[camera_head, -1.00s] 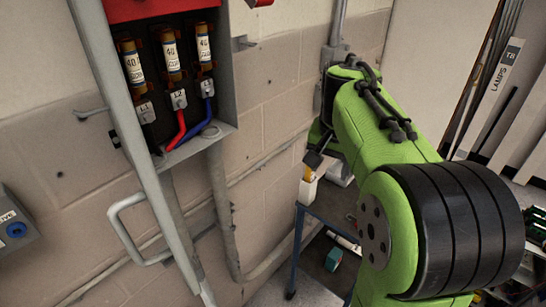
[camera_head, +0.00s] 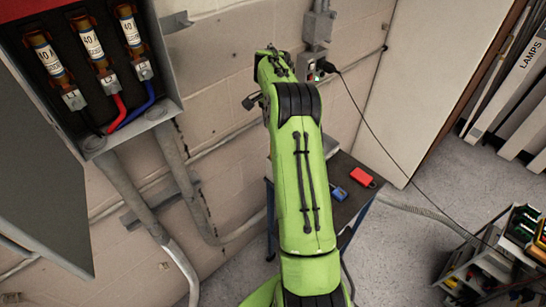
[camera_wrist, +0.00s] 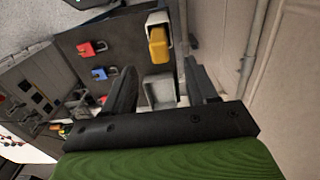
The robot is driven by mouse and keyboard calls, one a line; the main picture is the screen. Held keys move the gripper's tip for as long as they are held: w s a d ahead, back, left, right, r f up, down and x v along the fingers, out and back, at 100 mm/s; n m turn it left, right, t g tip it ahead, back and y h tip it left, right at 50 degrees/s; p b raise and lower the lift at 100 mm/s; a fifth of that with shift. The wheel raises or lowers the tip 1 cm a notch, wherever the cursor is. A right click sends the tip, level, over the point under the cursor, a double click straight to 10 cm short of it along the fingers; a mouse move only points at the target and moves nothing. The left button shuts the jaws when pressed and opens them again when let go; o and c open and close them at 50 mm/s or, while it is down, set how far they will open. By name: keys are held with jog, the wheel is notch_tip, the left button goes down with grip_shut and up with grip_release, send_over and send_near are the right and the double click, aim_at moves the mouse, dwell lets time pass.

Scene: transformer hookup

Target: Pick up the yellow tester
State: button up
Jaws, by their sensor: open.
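The yellow tester (camera_wrist: 158,46) stands in a white holder (camera_wrist: 154,18) at the edge of a dark table top (camera_wrist: 122,28), in the wrist view. My gripper (camera_wrist: 160,66) is open and empty. Its two dark fingers point toward the tester, one on each side of it in the picture, and a gap seems to remain between them and it. In the head view my green arm hides most of the tester's area, and only a dark part of my gripper (camera_head: 252,101) shows left of the arm.
A red padlock (camera_head: 362,177) and a blue padlock (camera_head: 338,194) lie on the table. A light grey open box (camera_wrist: 159,89) is near the tester. The block wall (camera_head: 225,75) and conduit (camera_wrist: 254,50) are close by. The fuse box (camera_head: 170,103) is at upper left.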

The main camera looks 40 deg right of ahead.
notch_tip(320, 180, down, 8)
jog(key=shift+f, duration=0.15)
jog(key=c, duration=1)
